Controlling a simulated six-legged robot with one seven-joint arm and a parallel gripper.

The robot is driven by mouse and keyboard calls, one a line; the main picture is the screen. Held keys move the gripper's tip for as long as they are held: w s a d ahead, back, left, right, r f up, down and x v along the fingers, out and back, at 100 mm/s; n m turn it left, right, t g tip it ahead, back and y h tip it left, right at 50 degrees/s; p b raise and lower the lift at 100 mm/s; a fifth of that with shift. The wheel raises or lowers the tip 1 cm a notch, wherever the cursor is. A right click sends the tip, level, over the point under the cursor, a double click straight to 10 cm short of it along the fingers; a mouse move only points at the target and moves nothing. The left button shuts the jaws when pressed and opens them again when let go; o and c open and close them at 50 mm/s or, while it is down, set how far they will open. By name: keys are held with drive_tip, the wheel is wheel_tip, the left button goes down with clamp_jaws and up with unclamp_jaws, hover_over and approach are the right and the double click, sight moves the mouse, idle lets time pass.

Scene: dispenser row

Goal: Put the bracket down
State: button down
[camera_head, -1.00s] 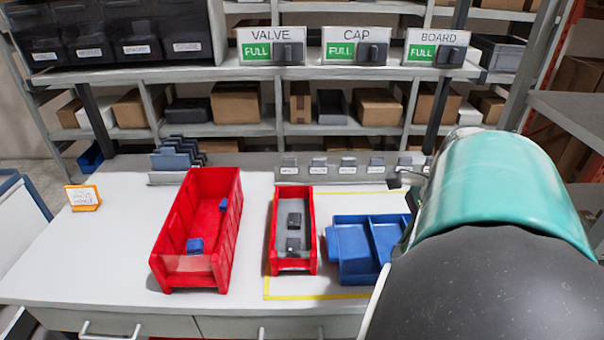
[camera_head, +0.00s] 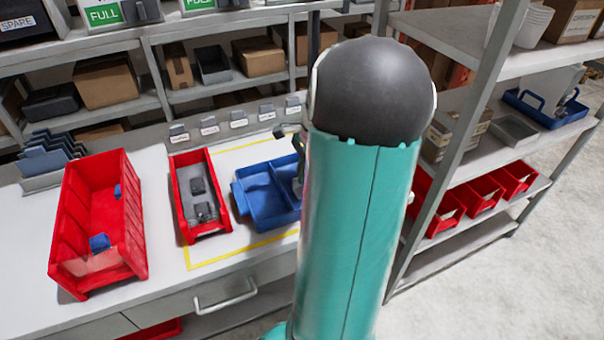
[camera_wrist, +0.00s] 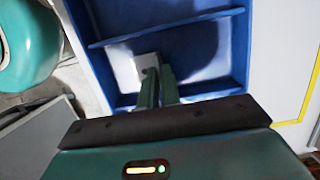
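A small light-grey piece with a dark hole, which I take for the bracket (camera_wrist: 146,62), is at my fingertips in the wrist view. My gripper (camera_wrist: 158,76) has its two green fingers close together and appears shut on the piece, over the blue divided tray (camera_wrist: 205,52). The fingers hide part of it, and I cannot tell whether it touches the tray floor. In the head view the blue tray (camera_head: 262,216) lies on the white bench, its right side hidden by my arm. My gripper there is mostly hidden behind the arm.
A narrow red bin (camera_head: 184,232) with dark parts stands just left of the tray, inside yellow tape. A larger red bin (camera_head: 70,240) with blue parts is further left. Small labelled holders (camera_head: 238,120) line the back. A shelf rack (camera_head: 440,190) stands close on the right.

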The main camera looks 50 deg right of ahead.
drive_tip(key=shift+f, duration=0.3)
drive_tip(key=shift+f, duration=0.2)
drive_tip(key=c, duration=1.6)
unclamp_jaws()
drive_tip(key=shift+r, duration=0.1)
drive_tip(key=v, duration=1.2)
drive_tip(key=w+a+r+n+h, duration=0.1)
drive_tip(key=w+a+r+n, duration=0.15)
drive_tip(key=a+n, duration=0.6)
drive_tip(key=w+a+r+n+h, duration=0.2)
drive_tip(key=w+a+n, duration=0.1)
drive_tip(key=a, duration=1)
drive_tip(key=shift+s+a+f+n+t+y, duration=0.2)
drive_tip(key=shift+s+a+n+t, duration=0.65)
drive_tip(key=shift+a+n, duration=1.6)
drive_tip(key=shift+s+a+f+n+t, duration=0.45)
drive_tip(key=shift+s+a+n, duration=1)
drive_tip(key=shift+a, duration=1.65)
drive_tip(key=shift+s+a+f+n+t+y, duration=0.1)
drive_tip(key=shift+s+a+n+t, duration=0.6)
drive_tip(key=shift+a+n, duration=1.95)
